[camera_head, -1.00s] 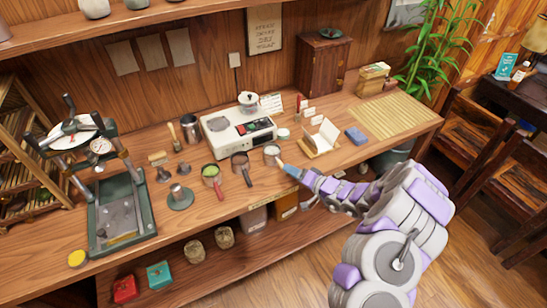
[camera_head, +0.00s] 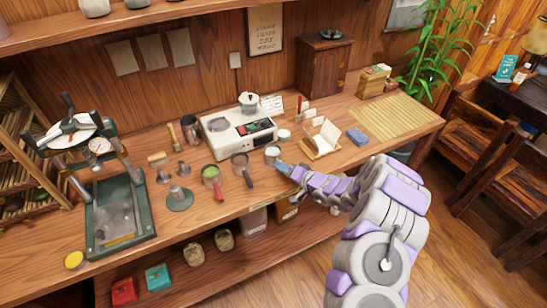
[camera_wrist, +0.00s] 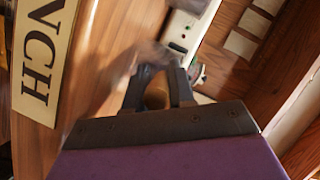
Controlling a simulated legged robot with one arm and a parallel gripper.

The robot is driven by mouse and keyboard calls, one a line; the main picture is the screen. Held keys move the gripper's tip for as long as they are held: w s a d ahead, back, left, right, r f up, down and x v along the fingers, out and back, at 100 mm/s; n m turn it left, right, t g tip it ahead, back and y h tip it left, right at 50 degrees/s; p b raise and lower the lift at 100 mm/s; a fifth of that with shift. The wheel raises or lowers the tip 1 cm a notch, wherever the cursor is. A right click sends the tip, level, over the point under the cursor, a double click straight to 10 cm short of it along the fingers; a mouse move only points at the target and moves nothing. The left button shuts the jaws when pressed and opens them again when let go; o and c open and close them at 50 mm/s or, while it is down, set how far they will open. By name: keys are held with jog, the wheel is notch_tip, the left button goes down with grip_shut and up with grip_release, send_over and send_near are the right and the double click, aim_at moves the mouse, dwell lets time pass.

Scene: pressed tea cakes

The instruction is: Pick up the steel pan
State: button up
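The steel pan (camera_head: 272,152) is a small round pan on the wooden bench, at the right end of a row of three pans. My gripper (camera_head: 283,167) is at its near side, over the handle, which it hides in the head view. In the wrist view my gripper (camera_wrist: 160,75) has two dark fingers apart. A tan rounded piece, apparently the pan's handle (camera_wrist: 157,97), shows between them. I see no clear grip on it. The grey pan body beyond the fingertips is blurred.
A dark-handled pan (camera_head: 240,160) and a red-handled pan (camera_head: 210,173) stand to the left. A white scale (camera_head: 220,140) is behind, and a wooden stand with an open card (camera_head: 320,145) is to the right. The bench's front edge runs below my gripper.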

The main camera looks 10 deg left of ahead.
grip_shut()
